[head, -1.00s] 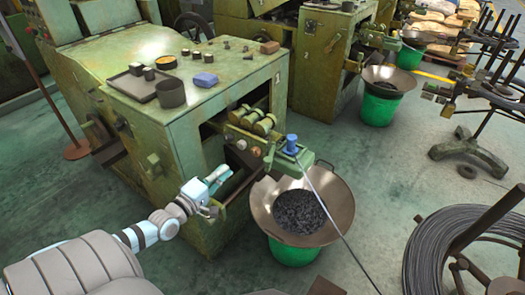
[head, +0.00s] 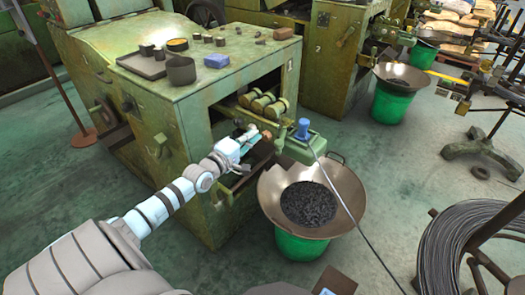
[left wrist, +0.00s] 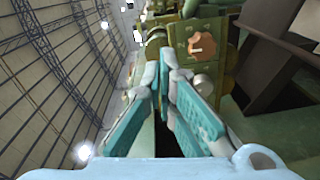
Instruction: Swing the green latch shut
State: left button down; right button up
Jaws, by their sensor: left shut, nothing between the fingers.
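The green machine (head: 215,115) stands left of centre in the head view, with rollers (head: 263,103) on its front bracket. I cannot clearly single out the green latch among the green parts there. My left gripper (head: 254,142) is shut and empty, reaching in at the front bracket, below the rollers. In the left wrist view its teal fingers (left wrist: 172,72) meet at their tips, just below a green-yellow block with an orange knob (left wrist: 203,45). Whether the fingers touch the block I cannot tell. My right gripper is not in view.
A wide metal pan (head: 337,222) of dark pieces sits on a green bucket (head: 300,246), right of the gripper. A thin rod slants down from the blue part (head: 303,128). A wire coil (head: 445,250) stands at right.

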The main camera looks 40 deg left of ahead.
pick_arm(q)
jog(key=d, duration=0.1)
jog(key=d+p, duration=0.1)
jog(key=w+d+p, duration=0.1)
jog(key=shift+d+f, duration=0.25)
jog(key=shift+d, duration=0.15)
